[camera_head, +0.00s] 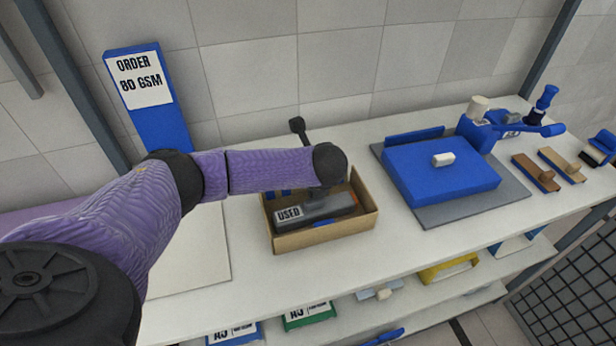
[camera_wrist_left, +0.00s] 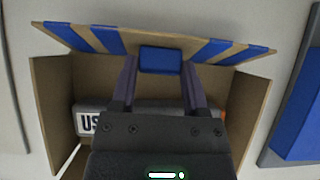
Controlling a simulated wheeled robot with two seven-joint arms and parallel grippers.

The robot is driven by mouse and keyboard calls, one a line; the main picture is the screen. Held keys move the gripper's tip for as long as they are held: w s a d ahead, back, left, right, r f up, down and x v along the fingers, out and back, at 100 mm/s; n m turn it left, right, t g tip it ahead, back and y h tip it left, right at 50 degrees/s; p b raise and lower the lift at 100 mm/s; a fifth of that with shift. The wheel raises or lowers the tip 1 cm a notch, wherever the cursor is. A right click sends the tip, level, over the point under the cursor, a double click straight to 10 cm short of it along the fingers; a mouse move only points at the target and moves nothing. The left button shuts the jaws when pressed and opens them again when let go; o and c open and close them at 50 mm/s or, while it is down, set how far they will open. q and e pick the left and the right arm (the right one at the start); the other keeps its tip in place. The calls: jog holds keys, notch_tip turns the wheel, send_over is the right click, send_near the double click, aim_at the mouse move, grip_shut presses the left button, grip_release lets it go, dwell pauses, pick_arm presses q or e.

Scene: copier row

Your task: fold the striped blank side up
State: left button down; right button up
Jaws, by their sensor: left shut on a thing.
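The striped blank (camera_wrist_left: 100,40) is brown card with blue stripes, forming the far side of an open box in the left wrist view. In the head view its stripes (camera_head: 285,192) show partly, behind my left arm. A blue tab (camera_wrist_left: 160,59) sits at the middle of the striped side. My left gripper (camera_wrist_left: 160,74) is shut on this blue tab, one finger on each side. The striped side leans outward in the wrist view; its exact angle is unclear. My right gripper is not in view.
A dark grey cartridge labelled USED (camera_head: 292,214) lies inside the cardboard box (camera_head: 325,236). A blue press (camera_head: 440,172) stands on a grey mat to the right. A flat pale sheet (camera_head: 190,255) lies left of the box. A blue order sign (camera_head: 150,100) stands behind.

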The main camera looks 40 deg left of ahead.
pick_arm(q)
jog(key=shift+c, duration=0.4)
grip_release()
jog(key=p+v, duration=0.3)
jog(key=v, duration=0.6)
jog(key=shift+r, duration=0.15)
jog(key=shift+s+d+r, duration=0.1)
jog(key=shift+d+r, duration=0.1)
jog(key=shift+r, duration=0.05)
